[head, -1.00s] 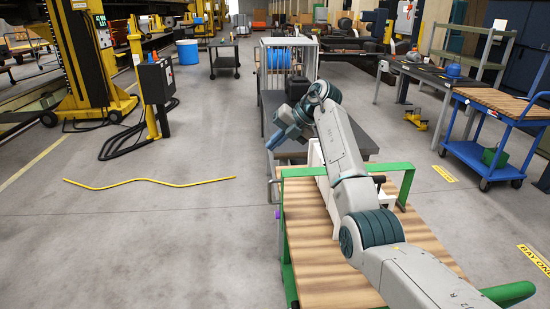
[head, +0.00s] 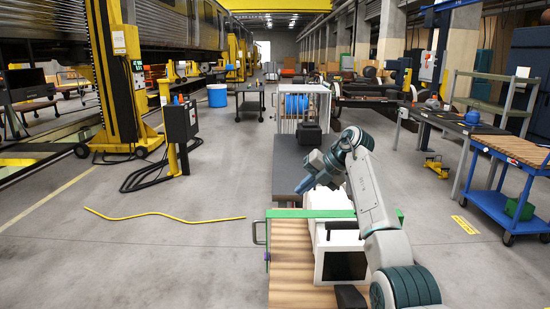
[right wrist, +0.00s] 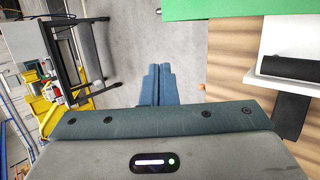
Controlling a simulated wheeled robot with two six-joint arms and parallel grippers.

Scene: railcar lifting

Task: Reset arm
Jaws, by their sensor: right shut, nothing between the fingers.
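My right arm reaches forward from the lower right in the head view. Its gripper (head: 303,187) hangs above the near end of a dark grey table, pointing down and left. In the right wrist view the two blue-grey fingers (right wrist: 157,78) lie side by side, shut with nothing between them. My left arm and gripper are not in view.
A wood-topped cart (head: 290,262) with a green rail and a white box (head: 338,255) stands close in front. The dark table (head: 290,168) lies beyond it. A yellow cable (head: 165,217) lies on open floor at left. A blue trolley (head: 490,205) stands at right.

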